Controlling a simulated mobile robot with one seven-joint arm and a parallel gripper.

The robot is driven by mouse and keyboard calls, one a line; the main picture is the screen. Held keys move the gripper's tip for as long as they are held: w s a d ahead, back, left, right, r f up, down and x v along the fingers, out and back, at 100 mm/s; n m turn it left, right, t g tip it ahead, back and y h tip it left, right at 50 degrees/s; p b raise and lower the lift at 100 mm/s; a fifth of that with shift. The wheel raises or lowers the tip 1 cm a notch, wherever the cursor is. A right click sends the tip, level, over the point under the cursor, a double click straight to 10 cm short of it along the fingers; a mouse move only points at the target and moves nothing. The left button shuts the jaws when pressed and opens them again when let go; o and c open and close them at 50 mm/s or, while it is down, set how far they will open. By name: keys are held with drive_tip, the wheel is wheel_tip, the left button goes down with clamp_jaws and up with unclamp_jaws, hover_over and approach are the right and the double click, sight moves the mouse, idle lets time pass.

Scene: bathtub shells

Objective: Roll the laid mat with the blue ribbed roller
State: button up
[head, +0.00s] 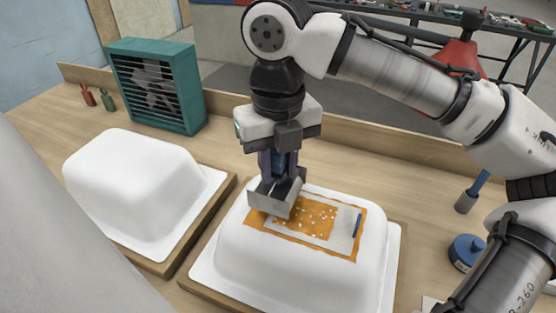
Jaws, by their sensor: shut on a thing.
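A mat (315,217), pale with an orange speckled area, lies on an orange patch (350,252) on top of the right white shell (312,268). My gripper (279,174) is shut on a tool with a blue handle and a broad grey head (272,197). The head is over the left end of the mat. I cannot tell whether it touches, and no ribs can be made out. A small blue bar (357,225) lies at the mat's right end; I cannot tell what it is.
A second white shell (130,185) stands at left. Behind it are a green fan box (158,85) and two small bottles (97,97). At right are a blue-handled tool (472,192) and a blue tin (466,252). A low wooden ledge (350,137) runs behind.

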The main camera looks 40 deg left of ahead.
drive_tip(key=shift+f+b, duration=0.45)
drive_tip(key=shift+f, duration=0.85)
drive_tip(key=shift+p, duration=0.4)
idle(1.3)
drive_tip(key=shift+d, duration=0.15)
drive_tip(key=shift+w+d+r+p, duration=0.1)
drive_tip(key=shift+w+d+p, duration=0.25)
drive_tip(key=shift+d, duration=0.6)
drive_tip(key=shift+w+d+f+p, duration=0.15)
drive_tip(key=shift+d+p, duration=0.4)
drive_tip(key=shift+d, duration=0.4)
drive_tip(key=shift+w+d+r+p, duration=0.2)
drive_tip(key=shift+d+p, duration=0.25)
drive_tip(key=shift+d, duration=0.5)
drive_tip(key=shift+w+d+f+p, duration=0.15)
drive_tip(key=shift+d+p, duration=0.1)
drive_tip(key=shift+d, duration=0.5)
drive_tip(key=shift+w+d+f+p, duration=0.1)
drive_tip(key=shift+w+d+p, duration=0.15)
drive_tip(key=shift+d, duration=0.5)
drive_tip(key=shift+w+d+f+p, duration=0.1)
drive_tip(key=shift+d+p, duration=0.2)
drive_tip(key=shift+d, duration=0.45)
drive_tip(key=shift+r, duration=0.15)
drive_tip(key=shift+p, duration=0.35)
